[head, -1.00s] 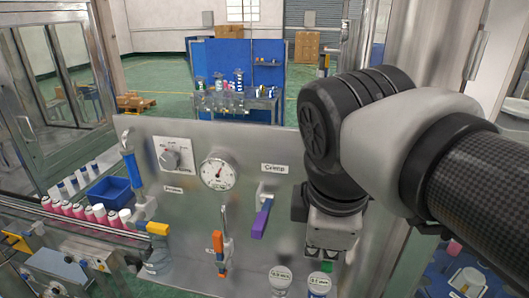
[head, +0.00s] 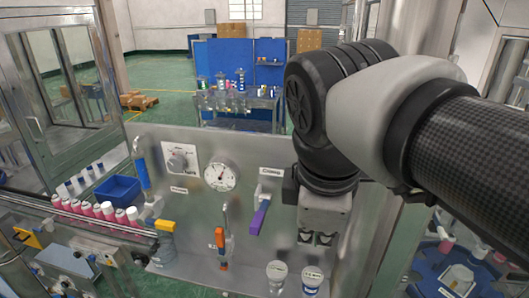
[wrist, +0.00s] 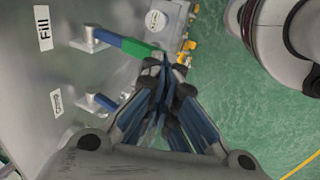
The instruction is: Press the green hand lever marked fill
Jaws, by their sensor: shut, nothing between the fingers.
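The green hand lever (wrist: 138,48) shows in the wrist view, sticking out from the metal panel by the label "Fill" (wrist: 44,28). Its inner part looks blue and its outer end green. My gripper (wrist: 166,72) is shut and empty, with its fingertips right beside the lever's outer end; I cannot tell whether they touch. In the head view my gripper (head: 316,239) hangs pointing down in front of the right part of the panel (head: 190,225), and the fill lever is hidden there behind my arm and gripper.
A purple lever (head: 259,219) under the crimp label is left of my gripper. Two white-lidded cups (head: 277,270) (head: 312,277) stand below.

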